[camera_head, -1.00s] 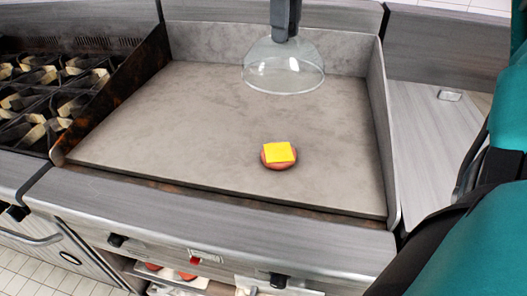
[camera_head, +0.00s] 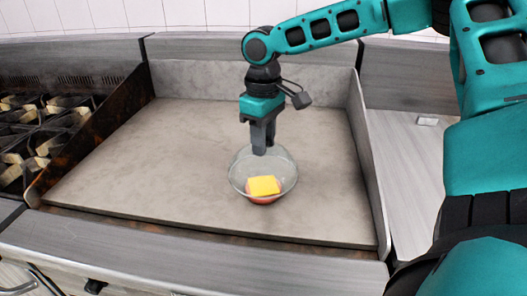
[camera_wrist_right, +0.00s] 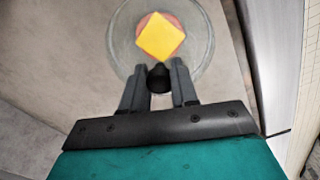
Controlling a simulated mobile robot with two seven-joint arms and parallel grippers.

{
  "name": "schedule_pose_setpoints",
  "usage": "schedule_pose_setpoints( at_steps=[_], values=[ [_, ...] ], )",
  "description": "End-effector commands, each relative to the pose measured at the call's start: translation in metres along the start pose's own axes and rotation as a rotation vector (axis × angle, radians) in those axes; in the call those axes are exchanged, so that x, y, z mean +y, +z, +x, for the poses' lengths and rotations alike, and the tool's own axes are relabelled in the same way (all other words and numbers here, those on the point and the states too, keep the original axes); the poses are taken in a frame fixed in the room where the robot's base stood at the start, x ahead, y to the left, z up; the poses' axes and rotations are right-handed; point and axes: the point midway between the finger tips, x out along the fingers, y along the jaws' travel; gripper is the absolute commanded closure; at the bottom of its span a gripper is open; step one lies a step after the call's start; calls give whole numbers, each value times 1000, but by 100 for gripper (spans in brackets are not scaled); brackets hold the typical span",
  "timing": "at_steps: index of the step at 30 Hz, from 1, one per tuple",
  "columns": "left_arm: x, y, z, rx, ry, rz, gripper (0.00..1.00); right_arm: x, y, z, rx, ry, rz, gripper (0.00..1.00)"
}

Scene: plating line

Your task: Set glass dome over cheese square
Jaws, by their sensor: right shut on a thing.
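The clear glass dome (camera_head: 238,167) is over the yellow cheese square (camera_head: 263,186), which lies on a round reddish patty (camera_head: 266,200) on the griddle. The cheese and patty show through the glass, near the dome's front edge in the head view. I cannot tell whether the rim touches the griddle. My right gripper (camera_head: 259,150) points down and is shut on the dome's dark knob (camera_wrist_right: 158,77). In the right wrist view, the dome (camera_wrist_right: 122,42) surrounds the cheese (camera_wrist_right: 160,37). My left gripper is out of view.
The grey griddle plate (camera_head: 140,170) is otherwise bare, with raised metal walls at its back and sides. Burner grates (camera_head: 40,140) stand at the left. A metal counter (camera_head: 405,160) with a small light object (camera_head: 428,121) is at the right.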

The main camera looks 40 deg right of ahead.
Motion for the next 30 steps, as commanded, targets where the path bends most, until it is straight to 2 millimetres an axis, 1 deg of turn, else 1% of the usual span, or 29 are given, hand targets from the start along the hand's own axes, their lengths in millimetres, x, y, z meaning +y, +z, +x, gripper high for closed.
schedule_pose_setpoints(
  at_steps=[1, 3, 6, 13, 25, 28, 29, 30],
  values=[
    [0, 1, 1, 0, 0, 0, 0, 0, 1, 9, -4, -1, 0, 100],
    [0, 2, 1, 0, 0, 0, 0, 0, 1, 21, -5, -2, 1, 100],
    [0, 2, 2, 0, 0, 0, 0, 0, 1, 30, -3, -1, 1, 100],
    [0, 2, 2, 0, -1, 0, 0, 0, 0, 30, 0, 0, 1, 100],
    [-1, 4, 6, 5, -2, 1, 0, 0, 0, 42, 0, 0, 1, 100],
    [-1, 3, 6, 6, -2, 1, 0, 0, 0, 42, 0, 0, 1, 100],
    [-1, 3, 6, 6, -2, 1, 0, 0, 0, 43, -1, -1, 1, 71],
    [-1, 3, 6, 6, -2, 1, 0, 0, 0, 43, -1, -1, 1, 67]
  ],
)
